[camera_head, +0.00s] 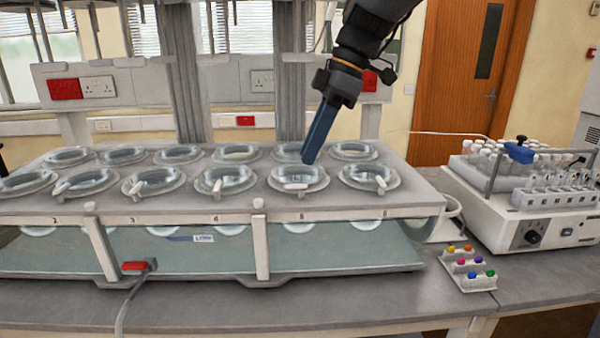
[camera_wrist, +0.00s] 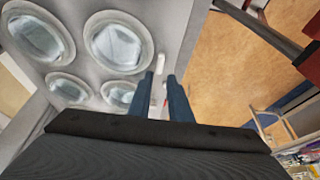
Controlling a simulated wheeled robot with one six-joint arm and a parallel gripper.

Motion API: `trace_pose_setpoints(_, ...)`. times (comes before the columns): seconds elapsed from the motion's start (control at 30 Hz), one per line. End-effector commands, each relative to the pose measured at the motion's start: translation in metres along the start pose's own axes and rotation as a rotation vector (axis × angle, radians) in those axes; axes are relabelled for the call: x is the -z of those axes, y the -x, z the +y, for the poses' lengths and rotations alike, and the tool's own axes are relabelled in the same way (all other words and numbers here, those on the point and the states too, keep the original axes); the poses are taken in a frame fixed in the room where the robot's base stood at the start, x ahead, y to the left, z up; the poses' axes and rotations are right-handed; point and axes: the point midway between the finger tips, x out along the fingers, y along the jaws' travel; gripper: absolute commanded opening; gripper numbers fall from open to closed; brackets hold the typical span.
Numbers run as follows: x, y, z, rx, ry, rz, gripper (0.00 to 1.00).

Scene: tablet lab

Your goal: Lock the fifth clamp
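The fifth clamp (camera_head: 295,186) is a small white lever at the front rim of the vessel above the number 5, in the front row of the bath's top plate (camera_head: 240,205). It lies roughly sideways across the rim. My gripper (camera_head: 309,160) points down, its blue fingers over the back part of that vessel, apart from the lever. In the wrist view my gripper (camera_wrist: 161,75) shows two blue fingers with a narrow gap and nothing clearly held. A small white piece shows just beyond the fingertips; I cannot tell whether it is this clamp.
Similar levers sit at the neighbouring vessels: one to the left (camera_head: 217,186) and one to the right (camera_head: 380,183). A back row of vessels stands behind. A white instrument with vials (camera_head: 530,220) and a rack of coloured caps (camera_head: 470,268) stand to the right.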

Motion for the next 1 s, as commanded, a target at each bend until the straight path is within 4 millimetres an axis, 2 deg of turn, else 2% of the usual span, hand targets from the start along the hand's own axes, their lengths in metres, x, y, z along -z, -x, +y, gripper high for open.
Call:
trace_pose_setpoints(0.5,-0.009,-0.062,0.003,-0.006,-0.017,0.001,0.18)
trace_pose_setpoints(0.63,-0.009,-0.069,0.003,-0.008,-0.016,0.001,0.18)
trace_pose_setpoints(0.9,-0.007,-0.072,0.003,-0.007,-0.014,0.001,0.18)
trace_pose_setpoints(1.0,-0.007,-0.071,0.003,-0.007,-0.014,0.001,0.01)
